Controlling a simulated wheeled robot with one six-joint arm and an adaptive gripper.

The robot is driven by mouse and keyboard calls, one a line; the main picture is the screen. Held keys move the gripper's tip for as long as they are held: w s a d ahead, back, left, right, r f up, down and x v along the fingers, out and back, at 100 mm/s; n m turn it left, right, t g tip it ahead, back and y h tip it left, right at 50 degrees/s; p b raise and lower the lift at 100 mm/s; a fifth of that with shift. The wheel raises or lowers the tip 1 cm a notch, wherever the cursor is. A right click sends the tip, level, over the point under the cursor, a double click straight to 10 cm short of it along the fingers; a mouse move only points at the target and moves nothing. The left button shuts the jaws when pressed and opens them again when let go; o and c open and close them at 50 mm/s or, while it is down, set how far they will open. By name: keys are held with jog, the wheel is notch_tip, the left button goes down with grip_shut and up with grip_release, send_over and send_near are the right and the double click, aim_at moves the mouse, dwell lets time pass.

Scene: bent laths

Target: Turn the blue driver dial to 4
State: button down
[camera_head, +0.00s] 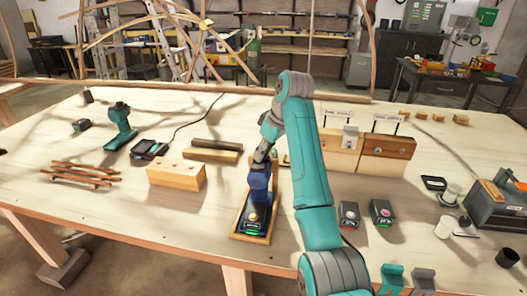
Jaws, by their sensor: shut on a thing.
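The blue driver (259,181) is held in a wooden cradle (237,222) near the front middle of the table. Its dark foot with a small lit green display (250,232) faces me. My gripper (263,160) reaches down from the teal arm to the driver's upper end and is shut on it. The dial and its number cannot be made out; the gripper and the small size hide them.
A pale wood block (176,177) stands left of the cradle. A teal drill (120,127) stands farther left, near stacked bent laths (82,174).

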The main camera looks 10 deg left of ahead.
jog(key=m, duration=0.2)
jog(key=m+t+h, duration=0.1)
jog(key=m, duration=0.1)
jog(key=m+t, duration=0.1)
jog(key=m, duration=0.1)
jog(key=shift+s+a+m+h, duration=0.2)
jog(key=shift+s+m+h, duration=0.05)
jog(key=shift+m+h, duration=0.15)
jog(key=m, duration=0.2)
jog(key=m+h, duration=0.1)
jog(key=m, duration=0.1)
jog(key=m+h, duration=0.1)
jog(key=m, duration=0.1)
jog(key=shift+a+t, duration=0.25)
jog(key=shift+t, duration=0.05)
jog(key=m+h, duration=0.1)
jog(key=m, duration=0.2)
jog(key=m+h, duration=0.1)
jog(key=m, duration=0.1)
jog(key=shift+a+m, duration=0.2)
jog(key=shift+m, duration=0.2)
jog(key=m, duration=0.2)
jog(key=m+g+h, duration=0.1)
jog(key=m, duration=0.1)
jog(key=shift+w+a+m+g+h, duration=0.1)
jog(key=shift+m+g+h, duration=0.2)
jog(key=shift+m, duration=0.1)
jog(key=c, duration=1.1)
grip_release()
jog(key=shift+c, duration=0.2)
